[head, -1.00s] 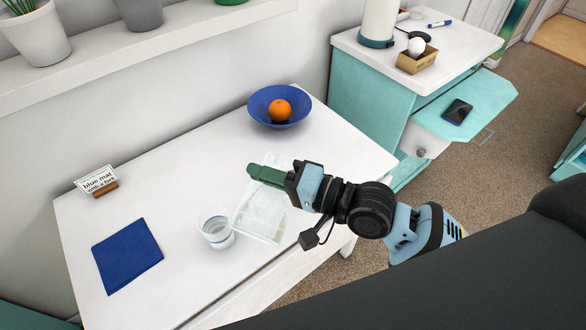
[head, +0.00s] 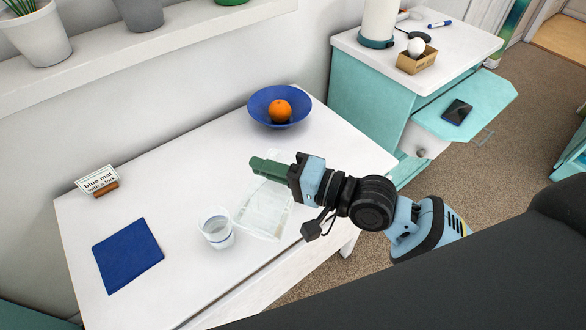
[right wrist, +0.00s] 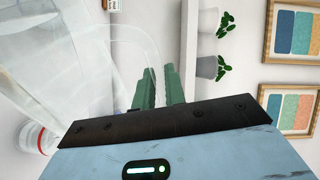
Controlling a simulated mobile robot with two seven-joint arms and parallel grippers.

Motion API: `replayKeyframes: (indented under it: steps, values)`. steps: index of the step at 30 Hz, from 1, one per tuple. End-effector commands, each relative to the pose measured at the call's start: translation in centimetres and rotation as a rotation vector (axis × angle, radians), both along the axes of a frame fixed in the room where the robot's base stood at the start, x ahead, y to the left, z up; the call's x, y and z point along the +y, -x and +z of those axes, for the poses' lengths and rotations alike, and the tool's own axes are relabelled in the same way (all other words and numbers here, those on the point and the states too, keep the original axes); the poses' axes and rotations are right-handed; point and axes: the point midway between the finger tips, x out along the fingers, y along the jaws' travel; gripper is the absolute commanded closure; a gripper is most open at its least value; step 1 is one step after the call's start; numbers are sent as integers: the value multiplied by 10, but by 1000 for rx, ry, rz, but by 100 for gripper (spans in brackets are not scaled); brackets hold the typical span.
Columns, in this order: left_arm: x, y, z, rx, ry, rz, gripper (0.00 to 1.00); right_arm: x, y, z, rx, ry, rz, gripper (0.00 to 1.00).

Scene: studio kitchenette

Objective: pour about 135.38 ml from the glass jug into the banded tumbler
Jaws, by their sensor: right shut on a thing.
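The glass jug (head: 264,212) is clear and hard to make out over the white table. My right gripper (head: 257,165) has green fingers and is shut on its handle. In the right wrist view the jug (right wrist: 75,55) fills the left side, and its handle passes between the fingers (right wrist: 158,82). The jug looks tilted; how far, and whether it is clear of the table, I cannot tell. The banded tumbler (head: 216,228) stands upright on the table, just left of the jug, with a thin dark band. Its liquid level is unclear. My left gripper is out of view.
On the white table (head: 165,190) are a blue mat (head: 127,256), a small sign (head: 97,179) and a blue bowl (head: 262,104) holding an orange (head: 280,111). A teal cabinet (head: 365,100) with an open drawer (head: 470,125) stands right. A shelf with pots runs behind.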

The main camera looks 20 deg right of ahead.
Motion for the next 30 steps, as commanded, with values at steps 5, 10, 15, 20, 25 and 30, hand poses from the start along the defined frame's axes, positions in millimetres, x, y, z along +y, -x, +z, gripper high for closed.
replayKeyframes:
  steps: [5, 10, 15, 20, 25, 30]
  values:
    - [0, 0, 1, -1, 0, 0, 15, -2, -2, 5, 0, -12, -1, 100]
    - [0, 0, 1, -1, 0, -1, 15, -3, -4, 6, 7, -17, 0, 100]
    - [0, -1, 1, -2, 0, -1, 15, -4, -5, 7, 13, -22, -1, 100]
    - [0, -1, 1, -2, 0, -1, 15, -5, -6, 7, 19, -27, -1, 100]
    - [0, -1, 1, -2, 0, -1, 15, -6, -7, 8, 24, -32, -1, 100]
    - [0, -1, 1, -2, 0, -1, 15, -7, -8, 8, 30, -35, 0, 100]
